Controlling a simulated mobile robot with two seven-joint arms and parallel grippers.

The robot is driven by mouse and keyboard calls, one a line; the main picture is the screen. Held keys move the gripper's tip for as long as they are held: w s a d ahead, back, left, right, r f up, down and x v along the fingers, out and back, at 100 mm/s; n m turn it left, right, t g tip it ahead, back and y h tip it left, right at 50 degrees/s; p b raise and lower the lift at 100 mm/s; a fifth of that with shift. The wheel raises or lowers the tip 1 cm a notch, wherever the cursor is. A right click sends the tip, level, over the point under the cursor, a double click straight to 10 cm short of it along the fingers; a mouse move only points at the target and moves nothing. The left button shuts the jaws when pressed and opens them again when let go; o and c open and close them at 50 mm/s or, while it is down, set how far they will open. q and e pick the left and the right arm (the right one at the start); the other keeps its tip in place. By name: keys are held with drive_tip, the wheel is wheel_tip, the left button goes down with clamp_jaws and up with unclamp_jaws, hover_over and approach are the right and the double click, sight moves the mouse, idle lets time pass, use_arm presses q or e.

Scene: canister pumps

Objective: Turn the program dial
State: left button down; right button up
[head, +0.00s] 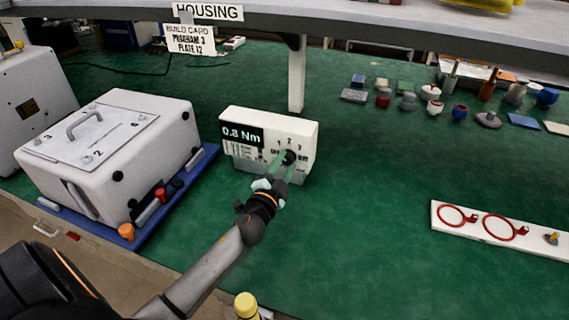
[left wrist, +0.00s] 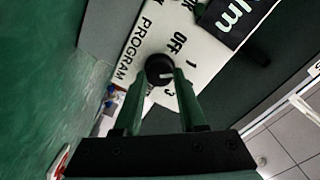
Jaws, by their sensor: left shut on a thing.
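The program dial (head: 289,157) is a round black knob on the front of a white control box (head: 305,135). The box's display reads 0.8 Nm. My left gripper (head: 284,163) is shut on the dial, with a finger on either side of it. In the left wrist view the dial (left wrist: 158,68) has a white mark pointing right, between the printed 1 and 3; a finger hides part of the scale. OFF and PROGRAM are printed near it. A build card (head: 189,40) reads PROGRAM 3, PLATE 12. My right gripper is not in view.
A large white housing (head: 115,145) stands on a blue tray (head: 205,160) left of the box. A shelf post (head: 297,75) rises behind the box. Small parts lie at the back right, and a white strip with red rings (head: 500,231) lies right. The green mat between is clear.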

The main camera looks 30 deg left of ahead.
use_arm(q)
drive_tip(key=m, duration=0.4)
drive_tip(key=shift+m, duration=0.4)
drive_tip(key=m+p, duration=0.1)
drive_tip(key=m, duration=0.3)
drive_tip(key=shift+f+m, duration=0.1)
drive_tip(key=shift+m, duration=0.2)
drive_tip(key=m, duration=0.3)
drive_tip(key=shift+p, duration=0.35)
drive_tip(key=shift+f+m+p, duration=0.15)
drive_tip(key=shift+m+p, duration=0.15)
drive_tip(key=shift+m, duration=1.5)
drive_tip(key=shift+c, duration=2.4)
unclamp_jaws()
